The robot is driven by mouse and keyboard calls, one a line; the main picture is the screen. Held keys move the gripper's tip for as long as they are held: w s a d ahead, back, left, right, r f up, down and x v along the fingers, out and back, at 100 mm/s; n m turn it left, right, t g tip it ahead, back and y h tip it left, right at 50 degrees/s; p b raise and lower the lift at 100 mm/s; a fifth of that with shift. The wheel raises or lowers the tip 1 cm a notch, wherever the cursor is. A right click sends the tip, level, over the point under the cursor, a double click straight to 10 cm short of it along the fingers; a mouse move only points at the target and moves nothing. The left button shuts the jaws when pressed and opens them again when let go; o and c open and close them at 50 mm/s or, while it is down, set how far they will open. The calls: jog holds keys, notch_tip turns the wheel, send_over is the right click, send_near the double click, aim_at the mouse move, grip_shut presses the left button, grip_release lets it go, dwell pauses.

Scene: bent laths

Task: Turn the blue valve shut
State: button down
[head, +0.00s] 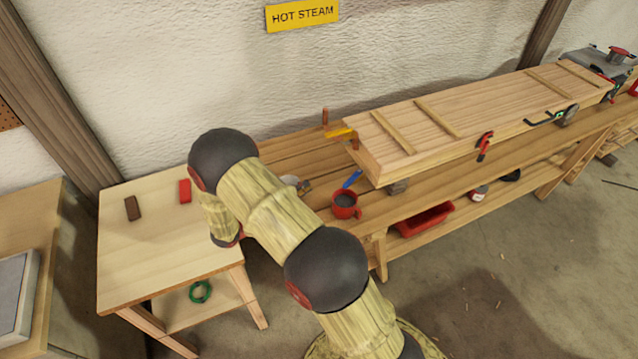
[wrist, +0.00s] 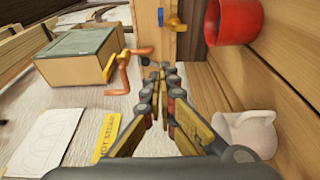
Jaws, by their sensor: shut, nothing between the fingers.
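A small blue lever (head: 352,178), which I take as the blue valve's handle, shows at the near left end of the long wooden box (head: 375,160), just above a red mug (head: 345,205). It slants in the head view. In the wrist view a small blue piece (wrist: 160,16) shows at the top, beside a brass-coloured round part; its fittings are too small to make out. My gripper (wrist: 160,68) is shut and empty. Its fingertips point towards the blue piece and appear apart from it. In the head view my arm mostly hides the gripper.
A small table (head: 150,240) holds two small blocks. A HOT STEAM sign (head: 302,15) hangs on the wall.

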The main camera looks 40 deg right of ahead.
aim_at(353, 179)
jog(key=s+d, duration=0.1)
jog(key=d, duration=0.2)
jog(key=s+d+b, duration=0.1)
jog(key=d, duration=0.2)
jog(key=s+d+b, duration=0.1)
jog(key=d, duration=0.3)
jog(key=shift+s, duration=0.15)
jog(key=shift+s+d+b, duration=0.2)
jog(key=shift+s+b, duration=0.1)
